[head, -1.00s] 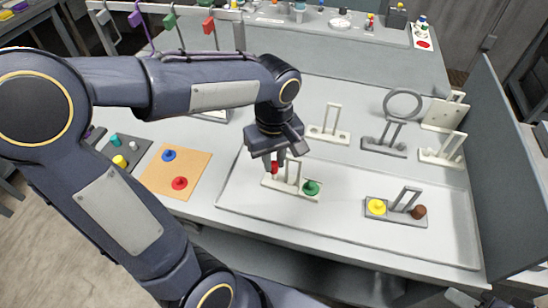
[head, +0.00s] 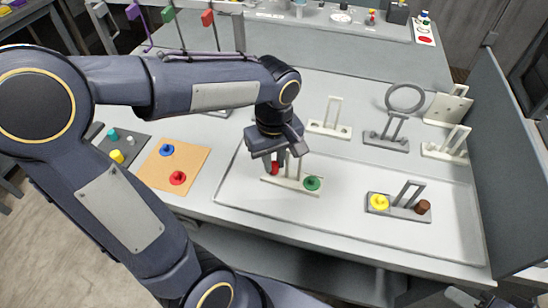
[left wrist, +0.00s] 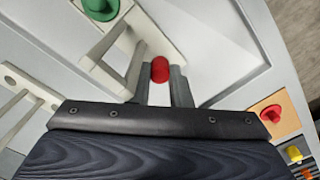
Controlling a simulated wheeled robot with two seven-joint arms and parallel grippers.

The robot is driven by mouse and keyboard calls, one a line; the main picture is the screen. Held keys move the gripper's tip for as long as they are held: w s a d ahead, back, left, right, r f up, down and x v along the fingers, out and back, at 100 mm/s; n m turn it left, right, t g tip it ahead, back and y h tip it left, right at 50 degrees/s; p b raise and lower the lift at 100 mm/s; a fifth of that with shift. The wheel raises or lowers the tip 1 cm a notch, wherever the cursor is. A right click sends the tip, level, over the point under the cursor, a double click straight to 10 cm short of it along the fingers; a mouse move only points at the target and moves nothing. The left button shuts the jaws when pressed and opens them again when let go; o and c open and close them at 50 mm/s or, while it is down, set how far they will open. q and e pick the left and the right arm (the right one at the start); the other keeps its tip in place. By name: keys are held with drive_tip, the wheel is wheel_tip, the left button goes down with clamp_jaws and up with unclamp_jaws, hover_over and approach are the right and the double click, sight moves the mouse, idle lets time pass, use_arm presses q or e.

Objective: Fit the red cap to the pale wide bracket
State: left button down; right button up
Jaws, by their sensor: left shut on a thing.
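The pale wide bracket (head: 306,189) lies in the shallow tray, with an upright loop in its middle and a green cap (head: 312,183) on its right end. My left gripper (head: 278,164) points down over the bracket's left end and is shut on the red cap (head: 275,169). In the left wrist view the red cap (left wrist: 160,69) shows between the two fingers, close beside the loop of the bracket (left wrist: 105,52). The cap's underside is hidden, so I cannot tell whether it touches the bracket.
A grey bracket (head: 397,211) with yellow and brown caps stands right in the tray (head: 340,228). Other brackets and a grey ring (head: 405,97) stand behind. An orange board (head: 193,180) lies left. A grey wall (head: 500,175) bounds the right. The tray's middle is clear.

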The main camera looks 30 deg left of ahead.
use_arm(q)
drive_tip(key=c, duration=1.3)
unclamp_jaws()
drive_tip(key=shift+o, duration=0.2)
drive_tip(key=shift+r+p, duration=0.35)
drive_tip(key=shift+r, duration=3.6)
